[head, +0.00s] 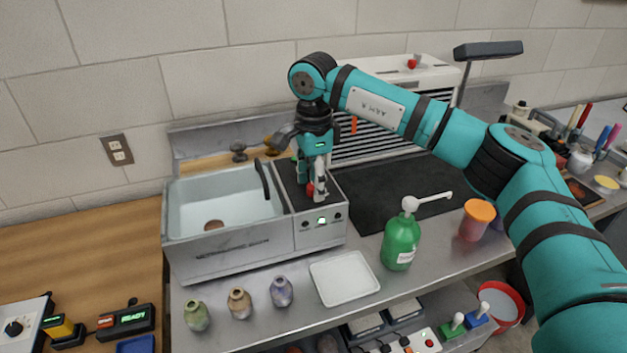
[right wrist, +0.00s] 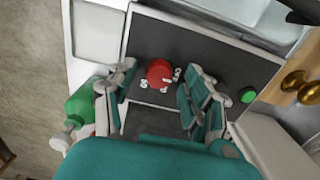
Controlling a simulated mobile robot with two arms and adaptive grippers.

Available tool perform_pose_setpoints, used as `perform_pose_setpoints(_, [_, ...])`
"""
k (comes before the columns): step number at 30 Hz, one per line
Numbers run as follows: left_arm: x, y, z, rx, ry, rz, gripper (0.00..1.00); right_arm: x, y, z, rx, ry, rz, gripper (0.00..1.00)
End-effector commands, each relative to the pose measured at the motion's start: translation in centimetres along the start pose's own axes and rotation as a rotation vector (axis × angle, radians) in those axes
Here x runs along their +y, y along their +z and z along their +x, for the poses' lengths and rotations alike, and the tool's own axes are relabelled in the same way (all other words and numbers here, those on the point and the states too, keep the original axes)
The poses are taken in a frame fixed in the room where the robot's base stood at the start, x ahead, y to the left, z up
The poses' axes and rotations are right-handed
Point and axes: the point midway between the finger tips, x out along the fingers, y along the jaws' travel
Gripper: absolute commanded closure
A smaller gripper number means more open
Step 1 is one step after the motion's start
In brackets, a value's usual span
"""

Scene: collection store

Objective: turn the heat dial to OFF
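The heat dial is a round red knob (right wrist: 159,72) on a dark panel (right wrist: 205,45) in the right wrist view. Small white labels sit around its lower side, too small to read surely. In the head view the red dial (head: 310,188) shows partly below my right gripper (head: 313,184), on the unit right of the sink. In the right wrist view the right gripper (right wrist: 162,84) is open, one finger left and one right of the dial, with gaps between. I cannot tell the dial's setting. My left gripper is not in view.
A sink (head: 225,200) lies left of the panel, with a tap (head: 263,180) close by. A green pump bottle (head: 401,240), a white tray (head: 344,279) and several small vases (head: 240,303) stand in front. An orange-lidded cup (head: 476,222) is beside my right arm.

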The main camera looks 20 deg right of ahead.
Motion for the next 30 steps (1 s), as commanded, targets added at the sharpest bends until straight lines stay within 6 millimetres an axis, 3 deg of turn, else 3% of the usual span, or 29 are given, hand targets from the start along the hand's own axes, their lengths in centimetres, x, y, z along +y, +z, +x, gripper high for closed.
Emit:
perform_pose_setpoints(8, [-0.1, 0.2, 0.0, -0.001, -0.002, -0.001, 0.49, 0.0, 0.0, -0.6, 0.001, 0.001, -0.001, 0.49])
perform_pose_setpoints(21, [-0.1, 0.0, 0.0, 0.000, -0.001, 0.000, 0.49, -0.1, 0.0, -9.1, 0.000, -0.001, 0.001, 0.49])
perform_pose_setpoints(30, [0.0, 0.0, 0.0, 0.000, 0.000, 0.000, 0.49, 0.0, 0.0, -11.9, 0.000, 0.002, 0.000, 0.49])
